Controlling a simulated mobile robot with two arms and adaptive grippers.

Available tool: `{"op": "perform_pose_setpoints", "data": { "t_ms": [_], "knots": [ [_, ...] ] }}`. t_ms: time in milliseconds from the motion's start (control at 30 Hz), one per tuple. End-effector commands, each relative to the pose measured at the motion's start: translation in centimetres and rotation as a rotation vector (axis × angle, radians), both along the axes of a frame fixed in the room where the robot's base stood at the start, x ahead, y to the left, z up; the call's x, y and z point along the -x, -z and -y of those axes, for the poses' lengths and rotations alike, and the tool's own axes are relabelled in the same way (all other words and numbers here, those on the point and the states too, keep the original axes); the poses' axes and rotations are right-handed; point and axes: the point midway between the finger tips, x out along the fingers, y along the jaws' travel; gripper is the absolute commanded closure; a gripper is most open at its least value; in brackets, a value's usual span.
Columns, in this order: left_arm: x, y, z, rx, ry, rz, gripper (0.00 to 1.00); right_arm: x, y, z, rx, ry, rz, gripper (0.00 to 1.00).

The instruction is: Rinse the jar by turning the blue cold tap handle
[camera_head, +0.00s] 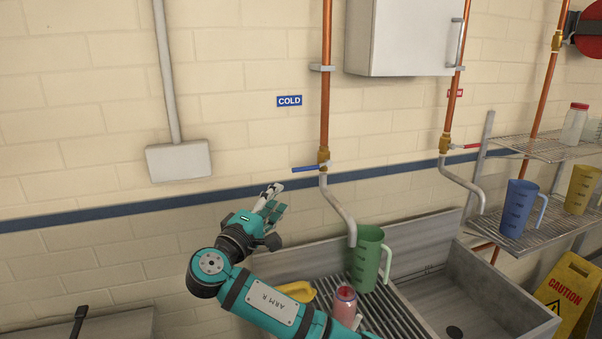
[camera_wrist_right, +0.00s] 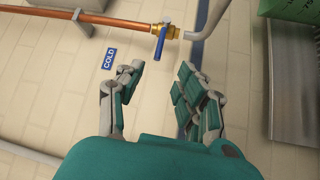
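The blue cold tap handle (camera_head: 305,169) sticks out to the left from the brass valve on the left copper pipe, below the COLD sign (camera_head: 289,100). My right gripper (camera_head: 273,197) is open and empty, below and left of the handle, apart from it. In the wrist view the blue handle (camera_wrist_right: 161,43) shows beyond the gap between the open fingers (camera_wrist_right: 160,72). A pinkish jar with a red lid (camera_head: 344,304) stands at the drainboard, partly hidden by my right arm. A green jug (camera_head: 366,258) stands under the cold spout (camera_head: 340,212). My left gripper is out of view.
A red tap handle (camera_head: 466,146) is on the right copper pipe. The sink basin (camera_head: 470,305) lies right of the ribbed drainboard (camera_head: 405,318). Wire shelves (camera_head: 545,232) hold a blue jug (camera_head: 518,208). A yellow caution sign (camera_head: 566,297) stands at the lower right.

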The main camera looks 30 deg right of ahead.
Motion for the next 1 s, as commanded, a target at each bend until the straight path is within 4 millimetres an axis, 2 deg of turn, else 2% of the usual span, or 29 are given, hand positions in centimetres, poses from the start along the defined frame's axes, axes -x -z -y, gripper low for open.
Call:
{"op": "perform_pose_setpoints", "data": {
  "t_ms": [1000],
  "knots": [
    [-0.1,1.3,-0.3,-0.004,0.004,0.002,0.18,-3.7,-1.0,6.1,0.0,0.002,0.0,0.63]
  ]
}}
